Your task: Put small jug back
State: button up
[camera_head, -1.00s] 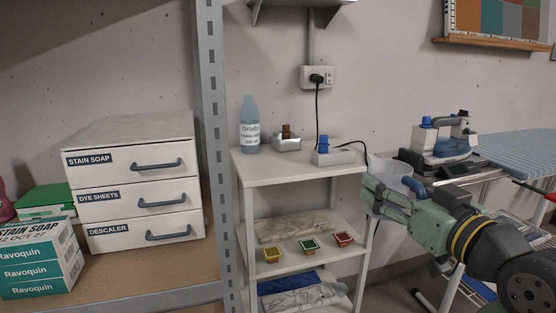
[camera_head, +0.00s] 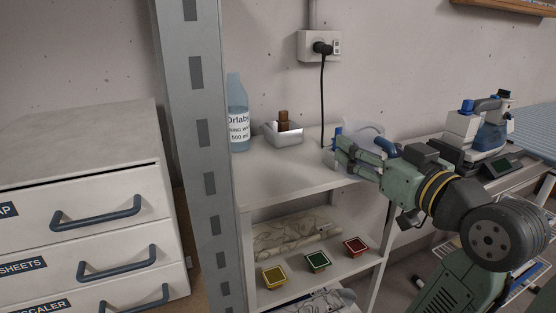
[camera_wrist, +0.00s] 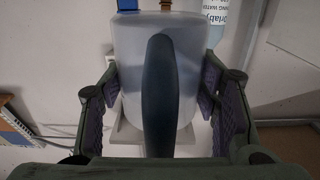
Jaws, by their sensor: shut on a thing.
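The small jug (camera_wrist: 182,55) is translucent grey-white with a dark blue handle (camera_wrist: 160,95). In the wrist view it fills the middle, between my gripper's fingers (camera_wrist: 160,105). In the head view the jug (camera_head: 368,130) shows behind my gripper (camera_head: 352,153), near the right end of the white shelf unit's top (camera_head: 285,178). My gripper is shut on the jug's sides, with the handle facing the wrist. I cannot tell whether the jug's base touches anything. A pale block with a blue top (camera_head: 338,132) is mostly hidden behind the fingers.
A bottle (camera_head: 238,110) and a white holder with a brown piece (camera_head: 284,133) stand left on the top. A black cord (camera_head: 322,95) hangs from the wall socket. A grey post (camera_head: 203,150) stands left. The top's front middle is clear. An iron station (camera_head: 478,130) is right.

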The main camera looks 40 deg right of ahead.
jog(key=w+a, duration=0.1)
jog(key=w, duration=0.3)
jog(key=w+a+p, duration=0.1)
jog(key=w+a, duration=0.1)
jog(key=w, duration=0.3)
jog(key=w+a+f+p, duration=0.1)
jog(key=w, duration=0.4)
jog(key=shift+w+a+f, duration=0.1)
jog(key=shift+w+a, duration=0.05)
jog(key=shift+a, duration=0.05)
jog(key=shift+w, duration=0.3)
jog(key=shift+f, duration=1.85)
jog(key=shift+f, duration=0.1)
jog(key=o, duration=1.4)
jog(key=shift+c, duration=0.2)
